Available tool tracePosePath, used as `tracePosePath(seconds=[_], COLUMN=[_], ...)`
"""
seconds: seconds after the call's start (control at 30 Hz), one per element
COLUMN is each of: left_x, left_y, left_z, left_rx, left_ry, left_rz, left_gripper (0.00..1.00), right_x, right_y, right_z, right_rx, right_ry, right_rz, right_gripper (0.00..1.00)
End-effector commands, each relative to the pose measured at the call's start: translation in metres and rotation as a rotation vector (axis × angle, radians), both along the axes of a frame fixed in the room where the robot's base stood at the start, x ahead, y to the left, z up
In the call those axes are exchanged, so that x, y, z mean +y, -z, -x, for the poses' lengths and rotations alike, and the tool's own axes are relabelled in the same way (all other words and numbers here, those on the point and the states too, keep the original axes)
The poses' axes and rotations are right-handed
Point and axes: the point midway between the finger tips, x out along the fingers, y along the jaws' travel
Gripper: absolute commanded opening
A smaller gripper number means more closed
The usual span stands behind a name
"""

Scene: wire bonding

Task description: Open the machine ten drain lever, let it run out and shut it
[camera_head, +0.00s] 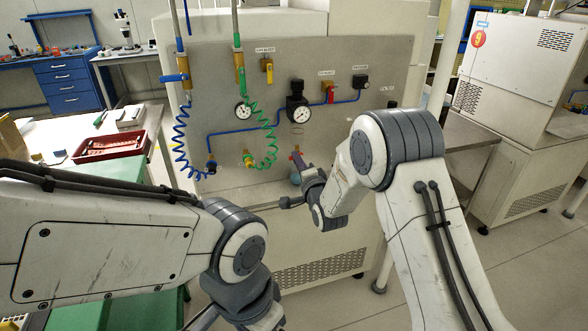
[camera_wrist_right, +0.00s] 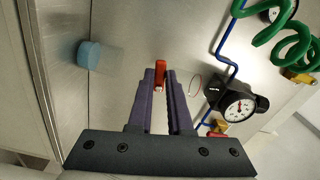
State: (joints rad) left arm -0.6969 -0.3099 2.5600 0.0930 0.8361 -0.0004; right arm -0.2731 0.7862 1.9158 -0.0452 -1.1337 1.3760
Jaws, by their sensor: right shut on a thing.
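The red drain lever (camera_wrist_right: 160,72) sits on the grey machine panel (camera_head: 215,65). In the right wrist view, the purple fingers of my right gripper (camera_wrist_right: 163,90) are closed around it. In the head view, the right gripper (camera_head: 298,163) reaches the low part of the panel, and my arm hides part of it. A small light-blue container (camera_wrist_right: 92,56) stands beside the lever; its contents cannot be made out. My left arm crosses the lower left of the head view, and its fingertips are out of frame.
A red-handled valve (camera_head: 329,93), a yellow-handled valve (camera_head: 267,68) and a pressure gauge (camera_head: 299,111) are above the lever. A green coiled hose (camera_head: 266,135) hangs to the left. A red tray (camera_head: 110,146) is on the left table. A machine marked 9 (camera_head: 520,70) stands right.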

Motion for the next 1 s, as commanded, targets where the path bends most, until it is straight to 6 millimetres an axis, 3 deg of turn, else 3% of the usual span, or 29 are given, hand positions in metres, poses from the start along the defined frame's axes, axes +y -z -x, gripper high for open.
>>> tracePosePath(seconds=[0.4,0.93,0.97,1.0], left_x=[0.0,0.0,0.0,0.0], left_y=[0.0136,0.0142,0.0142,0.0142], left_z=[0.0,0.0,0.0,0.0], left_rx=[0.0,0.0,0.0,0.0], left_ry=[0.0,0.0,0.0,0.0], left_rz=[0.0,0.0,0.0,0.0], left_gripper=[0.86,0.86,0.86,0.86], right_x=[0.0026,0.0023,0.0022,0.002], right_y=[0.0007,0.0005,0.0005,0.0006], right_z=[0.0021,0.0022,0.0022,0.002], right_rx=[0.062,0.07,0.07,0.07], right_ry=[-0.006,-0.005,-0.005,-0.004], right_rz=[-0.165,-0.183,-0.183,-0.183], right_gripper=[0.0,0.0,0.29,0.44])
